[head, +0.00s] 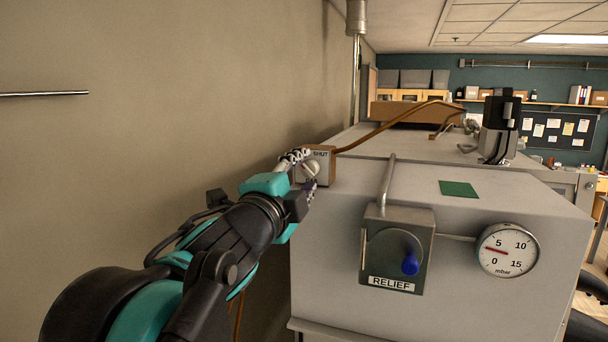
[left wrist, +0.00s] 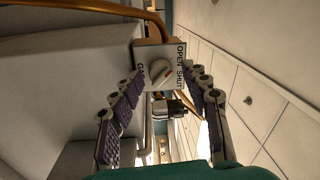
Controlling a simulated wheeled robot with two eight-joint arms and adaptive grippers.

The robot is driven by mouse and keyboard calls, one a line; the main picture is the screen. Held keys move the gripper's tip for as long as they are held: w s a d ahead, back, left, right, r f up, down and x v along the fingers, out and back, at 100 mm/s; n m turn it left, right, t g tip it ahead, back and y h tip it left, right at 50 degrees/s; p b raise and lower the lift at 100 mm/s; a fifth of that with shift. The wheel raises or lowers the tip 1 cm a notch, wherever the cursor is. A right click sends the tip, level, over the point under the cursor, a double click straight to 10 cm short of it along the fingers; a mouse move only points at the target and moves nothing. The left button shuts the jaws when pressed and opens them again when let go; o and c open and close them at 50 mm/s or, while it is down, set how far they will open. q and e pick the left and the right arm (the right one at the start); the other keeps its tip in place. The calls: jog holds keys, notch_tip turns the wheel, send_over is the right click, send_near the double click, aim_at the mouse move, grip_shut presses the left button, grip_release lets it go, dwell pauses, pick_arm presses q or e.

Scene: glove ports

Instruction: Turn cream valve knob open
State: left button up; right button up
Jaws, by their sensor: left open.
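The cream valve knob (head: 311,168) sits on the front of a small valve box (head: 323,160) with a SHUT label, at the far left corner of the grey cabinet. In the left wrist view the knob (left wrist: 160,75) lies between my fingers, on a plate reading GAS, OPEN and SHUT. Its grip bar is slanted; I cannot tell its exact setting. My left gripper (head: 303,172) is open, with its fingers on either side of the knob; the left wrist view shows the gripper (left wrist: 165,78) too. Contact with the knob is not clear. My right gripper is not in view.
The grey cabinet (head: 340,235) carries a RELIEF panel (head: 397,225) with a blue knob (head: 411,262) and a handle (head: 387,185). A gauge (head: 508,251) is to its right. A brown pipe (head: 400,122) leaves the valve box. The wall (head: 150,120) is close on the left.

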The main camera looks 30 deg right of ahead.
pick_arm(q)
jog(key=v, duration=0.7)
jog(key=shift+a, duration=0.15)
jog(key=shift+f, duration=0.1)
jog(key=w+a+f+n+y+b, duration=0.4)
jog(key=a+f+b, duration=0.4)
jog(key=f, duration=0.6)
jog(key=w+a+f+n+t+y+b, duration=0.1)
jog(key=a+f+n+y+b, duration=0.4)
jog(key=a+f, duration=0.7)
jog(key=w+a+f+n+y+b, duration=0.3)
jog(key=a+f+n+b, duration=0.35)
jog(key=f, duration=1.05)
jog(key=s+a+f+n+g+b, duration=0.2)
jog(key=f+b, duration=0.4)
jog(key=f, duration=0.8)
jog(key=s+a+f+n+g+y+b, duration=0.1)
jog(key=s+a+f+n+b, duration=0.4)
jog(key=f, duration=1)
jog(key=s+a+f+n+g+y+b, duration=0.1)
jog(key=s+a+f+n+g+b, duration=0.2)
jog(key=f, duration=1.1)
jog(key=s+a+b, duration=0.3)
jog(key=s, duration=0.1)
jog(key=shift+a+f+b, duration=0.2)
jog(key=shift+a+b, duration=0.05)
jog(key=shift+b, duration=0.15)
jog(key=shift+s, duration=0.1)
